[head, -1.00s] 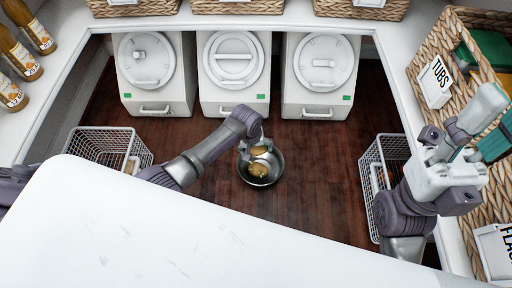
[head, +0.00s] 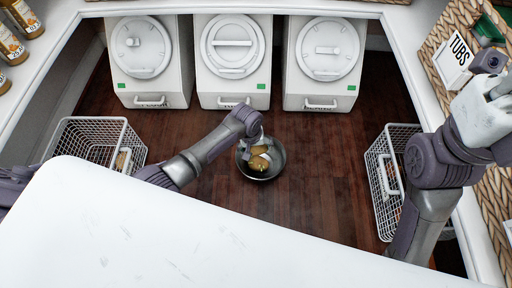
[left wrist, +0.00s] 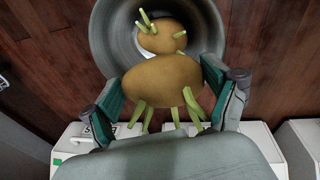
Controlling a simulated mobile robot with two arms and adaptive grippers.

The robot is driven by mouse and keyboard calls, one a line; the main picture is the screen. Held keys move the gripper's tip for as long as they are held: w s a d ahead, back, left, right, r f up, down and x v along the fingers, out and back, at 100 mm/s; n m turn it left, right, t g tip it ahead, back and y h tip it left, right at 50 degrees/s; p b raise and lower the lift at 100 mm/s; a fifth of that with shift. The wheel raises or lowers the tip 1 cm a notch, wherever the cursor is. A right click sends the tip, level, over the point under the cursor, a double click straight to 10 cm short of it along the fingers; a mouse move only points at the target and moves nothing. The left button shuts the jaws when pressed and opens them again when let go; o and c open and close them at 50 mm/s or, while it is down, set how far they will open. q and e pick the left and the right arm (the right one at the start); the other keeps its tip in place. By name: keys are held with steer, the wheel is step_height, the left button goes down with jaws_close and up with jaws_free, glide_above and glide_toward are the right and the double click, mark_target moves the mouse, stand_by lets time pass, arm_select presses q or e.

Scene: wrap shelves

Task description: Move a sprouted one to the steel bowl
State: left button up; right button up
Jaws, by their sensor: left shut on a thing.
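The steel bowl (head: 279,165) stands on the dark wooden floor in front of the bins. My left gripper (head: 256,143) reaches down over it and is shut on a sprouted potato (left wrist: 162,80), brown with several pale green sprouts. This held potato shows below the fingers in the head view (head: 258,150). Another sprouted potato (left wrist: 160,37) lies in the bowl, beside the held one. Whether the held potato touches the bowl or the other potato I cannot tell. My right arm is at the right edge of the head view, and its fingers are out of the picture.
Three white lidded bins (head: 231,60) stand behind the bowl. A wire basket stands at the left (head: 118,128) and another at the right (head: 376,165). A white counter (head: 170,235) fills the front.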

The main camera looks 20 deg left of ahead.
mark_target(252, 150)
arm_select(q)
steer(key=o, duration=1)
steer(key=shift+o, duration=0.2)
step_height(252, 150, up, 12)
steer(key=s+a, duration=0.1)
steer(key=shift+s, duration=0.35)
